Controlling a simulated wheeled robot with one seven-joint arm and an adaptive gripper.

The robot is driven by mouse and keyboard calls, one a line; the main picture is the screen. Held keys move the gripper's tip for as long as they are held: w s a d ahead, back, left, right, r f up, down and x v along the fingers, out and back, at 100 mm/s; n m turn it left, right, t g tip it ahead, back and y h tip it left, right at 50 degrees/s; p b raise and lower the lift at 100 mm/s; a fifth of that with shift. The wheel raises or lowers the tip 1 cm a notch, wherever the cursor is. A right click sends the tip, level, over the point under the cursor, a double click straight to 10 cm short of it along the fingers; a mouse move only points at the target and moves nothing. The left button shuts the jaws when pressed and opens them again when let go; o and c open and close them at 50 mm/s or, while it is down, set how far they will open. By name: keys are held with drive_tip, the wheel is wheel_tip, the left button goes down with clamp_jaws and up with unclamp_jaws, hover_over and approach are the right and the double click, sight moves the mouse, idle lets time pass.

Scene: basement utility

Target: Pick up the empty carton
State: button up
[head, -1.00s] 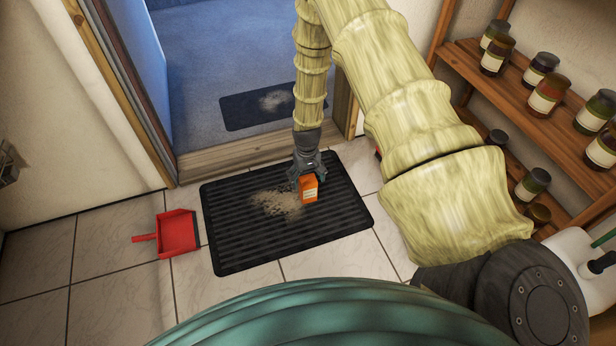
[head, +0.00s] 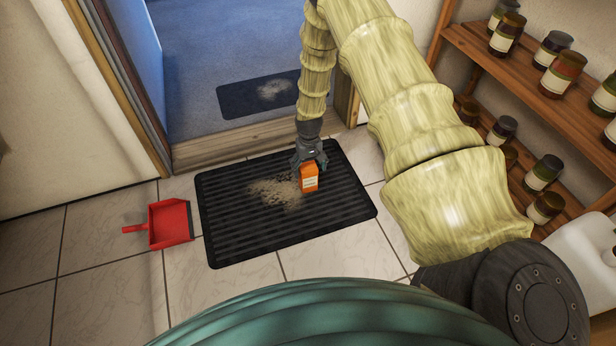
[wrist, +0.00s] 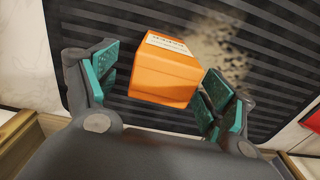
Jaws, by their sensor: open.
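The orange carton (head: 309,179) with a white label stands on the dark ribbed mat (head: 240,227), at the right end of a pale spill of grit (head: 272,191). My gripper (head: 310,164) is right at the carton's top end, pointing down. In the wrist view the carton (wrist: 163,77) sits between the two teal-padded fingers of my gripper (wrist: 157,92). The fingers are open, with a gap beside the carton on the left and the right pad close to it. I cannot tell whether the right pad touches it.
A red dustpan (head: 170,224) lies on the tiles left of the mat. A wooden shelf (head: 510,80) with several jars stands at the right, with a white jug (head: 585,250) below. A doorway sill (head: 236,146) borders the mat's far side.

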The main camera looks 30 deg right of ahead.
drive_tip(key=shift+a+f+b, duration=0.2)
drive_tip(key=shift+f+b, duration=1.7)
drive_tip(key=shift+f, duration=0.7)
drive_tip(key=shift+r, duration=0.1)
drive_tip(key=c, duration=1)
drive_tip(key=shift+o, duration=0.2)
